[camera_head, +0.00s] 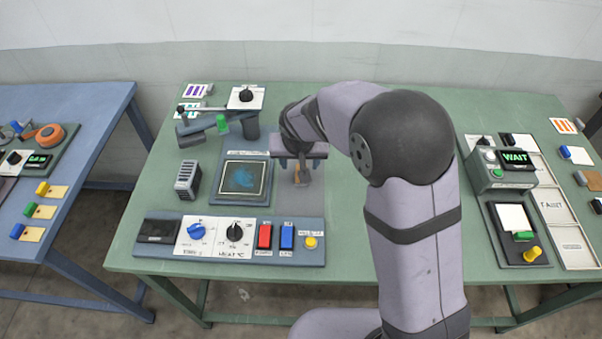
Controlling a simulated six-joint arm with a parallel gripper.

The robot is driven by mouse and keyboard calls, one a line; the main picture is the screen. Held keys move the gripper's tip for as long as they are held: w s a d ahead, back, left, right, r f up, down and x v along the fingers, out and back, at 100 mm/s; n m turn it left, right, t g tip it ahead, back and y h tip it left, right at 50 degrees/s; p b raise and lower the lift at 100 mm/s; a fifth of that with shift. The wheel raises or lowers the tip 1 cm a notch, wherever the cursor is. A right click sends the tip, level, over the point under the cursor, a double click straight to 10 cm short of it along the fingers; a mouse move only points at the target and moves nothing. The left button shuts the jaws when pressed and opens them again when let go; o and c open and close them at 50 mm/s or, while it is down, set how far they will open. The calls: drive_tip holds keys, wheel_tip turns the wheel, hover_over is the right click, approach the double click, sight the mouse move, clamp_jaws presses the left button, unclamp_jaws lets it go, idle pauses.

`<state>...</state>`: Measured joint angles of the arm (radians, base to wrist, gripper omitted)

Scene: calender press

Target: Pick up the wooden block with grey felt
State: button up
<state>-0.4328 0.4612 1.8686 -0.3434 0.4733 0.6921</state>
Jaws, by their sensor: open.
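My gripper (300,163) points down over the green table, just right of the dark panel with the square screen. Its jaws are open, with one finger on each side of a small brown and grey piece. This piece looks like the wooden block with grey felt (302,177). It is small and partly hidden by the gripper, so its felt face is not clear. I cannot tell whether the fingers touch it.
A control panel (160,250) with knobs and red, blue and yellow buttons lies in front. The screen panel (213,192) is left of my gripper. A box reading WAIT (480,178) stands right. My arm hides the table's middle right.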

drive_tip(key=shift+w+d+f+p, duration=0.15)
drive_tip(key=shift+f+p, duration=0.25)
drive_tip(key=shift+f, duration=0.3)
drive_tip(key=shift+p+x, duration=0.5)
drive_tip(key=shift+x, duration=1.45)
drive_tip(key=c, duration=1.2)
